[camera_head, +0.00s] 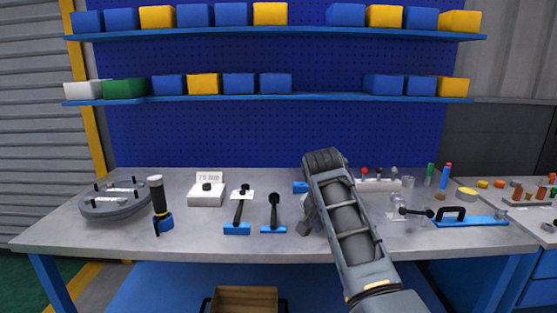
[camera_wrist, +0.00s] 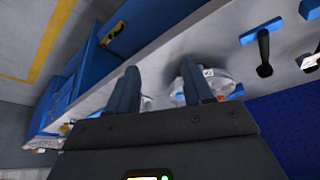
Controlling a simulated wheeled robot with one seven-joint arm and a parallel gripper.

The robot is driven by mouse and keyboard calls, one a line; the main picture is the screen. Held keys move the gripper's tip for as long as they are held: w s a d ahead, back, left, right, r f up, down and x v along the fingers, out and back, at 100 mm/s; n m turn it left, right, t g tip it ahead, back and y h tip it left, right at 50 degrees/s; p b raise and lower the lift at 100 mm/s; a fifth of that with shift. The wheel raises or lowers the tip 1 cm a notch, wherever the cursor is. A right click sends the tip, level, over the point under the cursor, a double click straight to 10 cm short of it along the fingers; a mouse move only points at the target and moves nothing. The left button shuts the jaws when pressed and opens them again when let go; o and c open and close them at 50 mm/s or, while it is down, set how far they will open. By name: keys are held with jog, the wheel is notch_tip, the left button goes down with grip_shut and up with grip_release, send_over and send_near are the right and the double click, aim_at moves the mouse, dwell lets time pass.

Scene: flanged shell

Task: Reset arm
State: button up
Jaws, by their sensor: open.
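My arm reaches over the middle right of the workbench (camera_head: 95,232) in the head view. Its links hide most of my gripper there. In the wrist view my gripper (camera_wrist: 158,66) shows two dark fingers spread apart, with nothing held between them. Beyond the fingers lie the bench top and a pale, round, clear-looking part (camera_wrist: 216,80), partly covered by one finger. A round grey flanged shell (camera_head: 112,206) with upright black pins sits at the left end of the bench, well away from my arm.
A black-and-blue upright tool (camera_head: 158,197), a white block with a black knob (camera_head: 206,196) and two black-handled blue tools (camera_head: 273,214) stand left of my arm. A blue bar with a black handle (camera_head: 470,219) lies right. Shelves of bins (camera_head: 270,97) hang behind.

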jog(key=s+d+f+n+t, duration=0.1)
jog(key=s+d+f, duration=0.1)
jog(key=s+f, duration=0.55)
jog(key=s+d+f+n+t, duration=0.1)
jog(key=s+d+f, duration=0.25)
jog(key=f, duration=0.75)
jog(key=s+d+f+n+t+y, duration=0.1)
jog(key=s+f+t, duration=0.15)
jog(key=s, duration=0.65)
jog(key=s+d+f+n+t+y, duration=0.1)
jog(key=s+f, duration=0.3)
jog(key=s, duration=0.6)
jog(key=s+r+n+t, duration=0.1)
jog(key=s+r, duration=0.4)
jog(key=s, duration=0.4)
jog(key=s+d+r+t, duration=0.1)
jog(key=s+r, duration=0.3)
jog(key=s, duration=0.4)
jog(key=s+r+n+t, duration=0.1)
jog(key=s+r+t, duration=0.1)
jog(key=s+r, duration=0.5)
jog(key=s+r+t, duration=0.1)
jog(key=s+r, duration=0.6)
jog(key=r, duration=0.1)
jog(key=shift+s+d, duration=0.15)
jog(key=shift+d, duration=0.15)
